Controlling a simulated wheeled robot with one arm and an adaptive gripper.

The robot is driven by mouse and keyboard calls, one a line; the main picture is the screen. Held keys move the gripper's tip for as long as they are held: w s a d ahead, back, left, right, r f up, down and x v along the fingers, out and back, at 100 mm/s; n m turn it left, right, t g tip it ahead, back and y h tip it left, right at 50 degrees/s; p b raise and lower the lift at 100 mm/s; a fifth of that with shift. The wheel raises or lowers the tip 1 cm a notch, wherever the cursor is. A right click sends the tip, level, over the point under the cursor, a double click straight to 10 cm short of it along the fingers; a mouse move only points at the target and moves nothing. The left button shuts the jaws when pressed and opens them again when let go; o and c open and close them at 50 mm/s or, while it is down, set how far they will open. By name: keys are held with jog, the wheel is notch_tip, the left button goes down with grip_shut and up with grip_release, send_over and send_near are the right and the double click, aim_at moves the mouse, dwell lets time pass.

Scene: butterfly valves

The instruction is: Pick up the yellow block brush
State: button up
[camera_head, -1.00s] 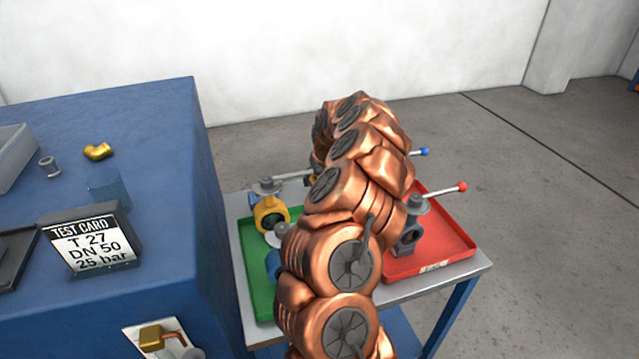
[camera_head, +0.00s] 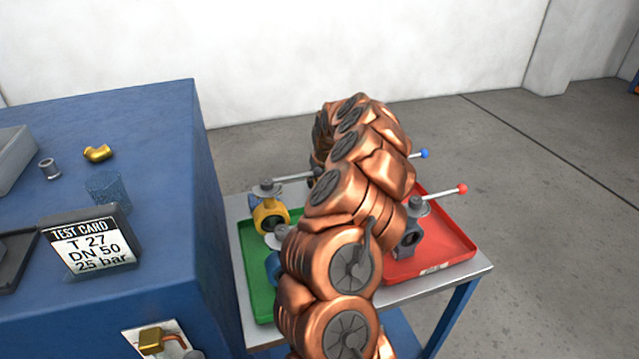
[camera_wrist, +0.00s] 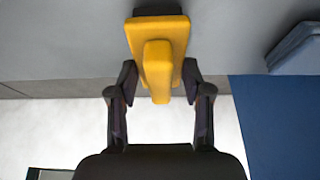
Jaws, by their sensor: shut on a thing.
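The yellow block brush (camera_wrist: 158,32) is in the wrist view, at the top middle. It has a wide block and a narrower raised grip along its middle. My gripper (camera_wrist: 159,82) is shut on it, with one dark finger on each side of the yellow body. The surroundings in the wrist view look like floor and wall, and I see no surface touching the brush. In the head view my copper-coloured arm hides the gripper and the brush.
A grey-topped cart carries a green tray (camera_head: 248,262) and a red tray (camera_head: 455,236) with lever valves. A blue bench stands at left with a test card (camera_head: 92,243), a yellow elbow (camera_head: 97,152), a grey fitting (camera_head: 48,167) and a blue mesh cup (camera_head: 108,190). Floor at right is clear.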

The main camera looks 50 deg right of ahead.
notch_tip(320, 180, up, 10)
jog(key=shift+f+b, duration=0.1)
jog(key=shift+b, duration=1.05)
